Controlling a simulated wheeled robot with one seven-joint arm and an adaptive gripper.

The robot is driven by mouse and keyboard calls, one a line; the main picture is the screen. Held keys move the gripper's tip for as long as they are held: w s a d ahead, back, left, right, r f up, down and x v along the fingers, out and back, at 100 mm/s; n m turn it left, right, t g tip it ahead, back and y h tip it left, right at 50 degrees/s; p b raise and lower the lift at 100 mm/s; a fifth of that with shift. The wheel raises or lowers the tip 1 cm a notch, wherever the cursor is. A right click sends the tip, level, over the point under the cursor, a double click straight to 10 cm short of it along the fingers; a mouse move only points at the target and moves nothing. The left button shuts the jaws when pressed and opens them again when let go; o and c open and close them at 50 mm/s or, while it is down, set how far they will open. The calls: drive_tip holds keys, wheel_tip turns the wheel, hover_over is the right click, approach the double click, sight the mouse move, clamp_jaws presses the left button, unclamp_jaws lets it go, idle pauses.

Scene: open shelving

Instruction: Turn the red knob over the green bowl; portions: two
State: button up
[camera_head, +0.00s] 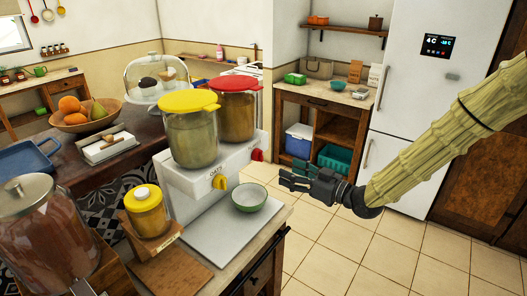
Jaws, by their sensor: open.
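A white dispenser (178,181) stands on the counter with two clear canisters. The front canister (194,141) has a yellow lid, and the one behind it (238,115) has a red lid. A yellow knob (219,182) and a red knob (257,155) stick out of its front face. A small green bowl (250,197) sits upright on the grey tray below the knobs, in the picture lower than the red knob. My gripper (283,177) is open and empty, in the air to the right of the red knob and apart from it. The contents of the bowl are not clear.
A yellow-lidded jar (146,212) on a wooden stand and a large brown-filled jar (45,235) stand at the left front. A fruit bowl (86,121) and a glass-domed stand (157,76) are behind. Open tiled floor (345,245) lies right of the counter.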

sight(259, 156)
drive_tip(key=r+p+x, duration=0.1)
drive_tip(key=p+x, duration=0.3)
drive_tip(key=x, duration=0.7)
drive_tip(key=shift+r, duration=0.4)
drive_tip(key=shift+c, duration=0.5)
drive_tip(key=c, duration=0.9)
